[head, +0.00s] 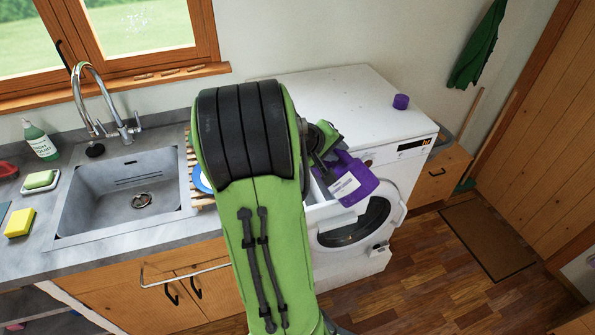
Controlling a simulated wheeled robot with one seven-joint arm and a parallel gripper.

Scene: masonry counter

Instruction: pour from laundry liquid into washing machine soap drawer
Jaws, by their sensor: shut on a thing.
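My gripper (322,166) is shut on the purple laundry liquid bottle (352,182), which carries a white label. The bottle is tilted and held in front of the white washing machine (405,160), at its upper left front. The pulled-out soap drawer (322,212) shows just below and left of the bottle, partly hidden by the bottle and my arm. I cannot make out any liquid flowing. A purple cap (401,102) sits apart on top of the machine. My green arm hides part of the machine's left side.
A sink (120,190) with a tall tap (88,95) is at the left. A green soap bottle (40,142), a yellow sponge (19,222) and a dish rack (192,170) are on the counter. The machine's top is mostly clear. Open floor (440,270) lies at the right.

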